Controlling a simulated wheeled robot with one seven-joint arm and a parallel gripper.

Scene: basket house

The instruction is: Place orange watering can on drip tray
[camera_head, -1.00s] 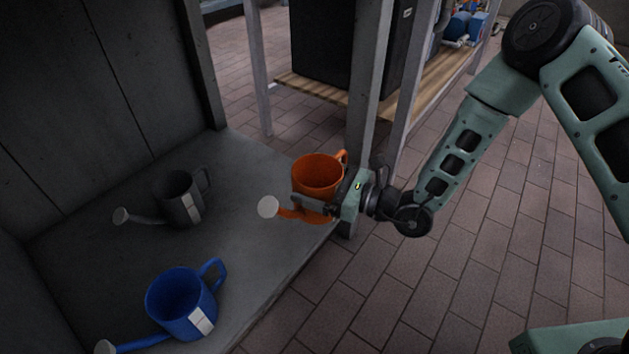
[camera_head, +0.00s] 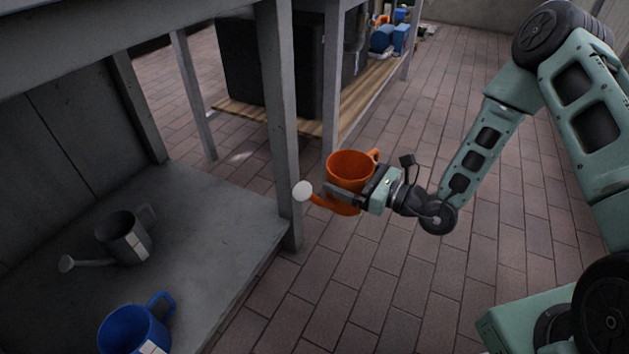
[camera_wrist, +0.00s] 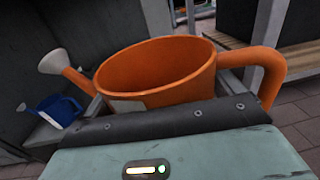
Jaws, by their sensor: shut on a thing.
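The orange watering can (camera_head: 350,170) is in my gripper (camera_head: 350,193), which is shut on its body. The can is upright, with its pale spout head pointing left and its handle at the right. It hangs in the air over the brick floor, just right of the grey shelf's corner post. In the wrist view the orange can (camera_wrist: 155,75) fills the middle, its open top facing up, close against my gripper (camera_wrist: 160,115). No drip tray can be made out in these frames.
A grey watering can (camera_head: 125,238) and a blue watering can (camera_head: 133,330) stand on the grey shelf (camera_head: 215,255) at left. The shelf post (camera_head: 277,120) is close to the held can. Behind is a wooden low shelf (camera_head: 360,100) with a black box (camera_head: 262,65). Brick floor at right is clear.

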